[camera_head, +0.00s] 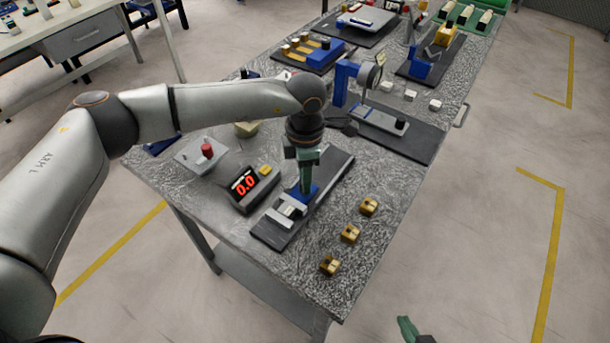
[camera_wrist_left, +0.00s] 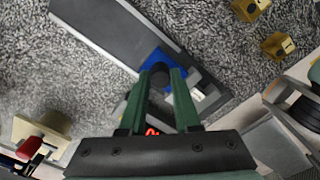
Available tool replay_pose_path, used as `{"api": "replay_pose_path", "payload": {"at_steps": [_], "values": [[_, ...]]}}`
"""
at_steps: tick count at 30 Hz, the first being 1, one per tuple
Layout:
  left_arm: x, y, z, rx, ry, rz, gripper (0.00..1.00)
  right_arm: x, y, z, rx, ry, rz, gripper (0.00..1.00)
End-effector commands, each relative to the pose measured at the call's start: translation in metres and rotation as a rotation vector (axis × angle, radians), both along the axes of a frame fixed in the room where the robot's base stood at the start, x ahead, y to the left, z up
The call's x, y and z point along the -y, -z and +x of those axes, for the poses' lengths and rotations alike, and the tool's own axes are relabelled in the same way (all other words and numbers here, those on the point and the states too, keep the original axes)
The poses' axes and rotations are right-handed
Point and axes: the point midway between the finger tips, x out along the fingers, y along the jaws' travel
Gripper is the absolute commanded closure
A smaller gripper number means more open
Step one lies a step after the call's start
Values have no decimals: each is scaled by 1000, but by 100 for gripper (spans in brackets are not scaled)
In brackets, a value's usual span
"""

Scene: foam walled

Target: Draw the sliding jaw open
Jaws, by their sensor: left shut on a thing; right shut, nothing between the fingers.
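The vise-like fixture has a long dark base (camera_head: 335,172) lying on the speckled table. Its blue sliding jaw (camera_head: 311,191) sits close to the grey block (camera_head: 287,211) at the near end; whether they touch I cannot tell. My left gripper (camera_head: 305,186) points down and is shut on the blue jaw, which also shows between its green fingers in the left wrist view (camera_wrist_left: 153,60). The fingers hide part of the jaw. My right gripper (camera_head: 408,328) barely shows at the bottom edge, away from the table, shut and empty.
A display reading 0.0 (camera_head: 245,187) stands left of the fixture. Several small brass blocks (camera_head: 350,233) lie to its right. A grey box with a red knob (camera_head: 203,153) is at the left. A dial stand (camera_head: 370,78) stands behind. The base beyond the blue jaw is clear.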

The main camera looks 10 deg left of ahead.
Motion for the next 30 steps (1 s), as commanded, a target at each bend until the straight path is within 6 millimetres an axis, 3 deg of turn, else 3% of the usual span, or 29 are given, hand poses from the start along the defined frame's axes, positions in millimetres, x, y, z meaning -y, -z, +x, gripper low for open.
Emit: {"api": "replay_pose_path", "payload": {"at_steps": [10,22,23,30], "values": [[12,3,30,6,-3,1,100,0,31,0,0,0,0,100],[13,-1,34,2,-1,1,100,0,31,0,0,0,0,100],[13,-1,34,2,-1,1,66,0,31,0,0,0,0,100],[13,-1,33,1,0,0,39,0,31,0,-1,0,0,100]]}}
